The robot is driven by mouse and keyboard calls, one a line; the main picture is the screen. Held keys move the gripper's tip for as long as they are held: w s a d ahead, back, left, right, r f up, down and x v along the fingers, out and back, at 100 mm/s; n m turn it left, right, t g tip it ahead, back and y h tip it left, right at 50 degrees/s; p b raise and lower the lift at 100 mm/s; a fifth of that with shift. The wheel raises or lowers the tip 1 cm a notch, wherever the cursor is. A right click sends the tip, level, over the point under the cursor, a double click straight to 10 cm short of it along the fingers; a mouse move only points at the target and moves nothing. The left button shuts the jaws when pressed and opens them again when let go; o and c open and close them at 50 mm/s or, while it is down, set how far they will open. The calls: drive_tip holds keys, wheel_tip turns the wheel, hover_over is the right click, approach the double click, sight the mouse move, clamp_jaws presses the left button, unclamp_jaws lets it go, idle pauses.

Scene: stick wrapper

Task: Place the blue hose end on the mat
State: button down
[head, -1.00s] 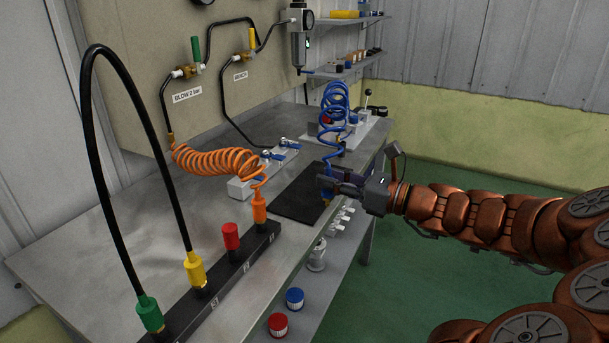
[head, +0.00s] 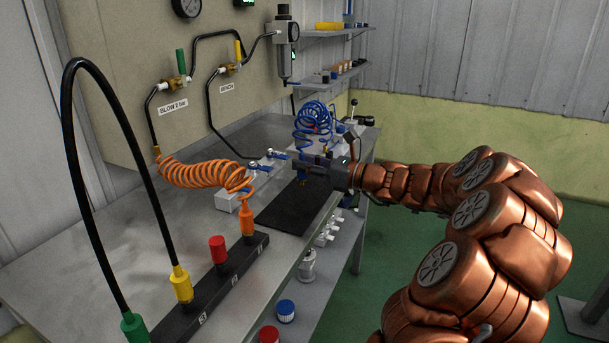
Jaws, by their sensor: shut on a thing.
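The blue coiled hose (head: 313,117) hangs at the far end of the bench, bunched above and behind my gripper. My gripper (head: 303,164) reaches in from the right and is shut on the blue hose end (head: 302,178), whose tip points down below the fingers. The fingers hide most of that end. The black mat (head: 283,215) lies flat on the bench. The hose end appears over the mat's far part; I cannot tell whether it touches.
A black rail (head: 215,287) at the front left bears coloured plugs and an orange coiled hose (head: 205,173). White blocks with blue fittings (head: 235,197) stand left of the mat. A lower shelf (head: 305,292) holds caps and fittings.

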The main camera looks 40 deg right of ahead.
sight(305, 174)
drive_tip(key=shift+w+d, duration=0.15)
drive_tip(key=shift+w, duration=0.2)
drive_tip(key=shift+f+b, duration=0.35)
drive_tip(key=shift+f, duration=1.45)
drive_tip(key=shift+f, duration=0.1)
drive_tip(key=c, duration=0.9)
unclamp_jaws()
drive_tip(key=shift+c, duration=0.2)
drive_tip(key=v, duration=1.2)
drive_tip(key=shift+p, duration=0.45)
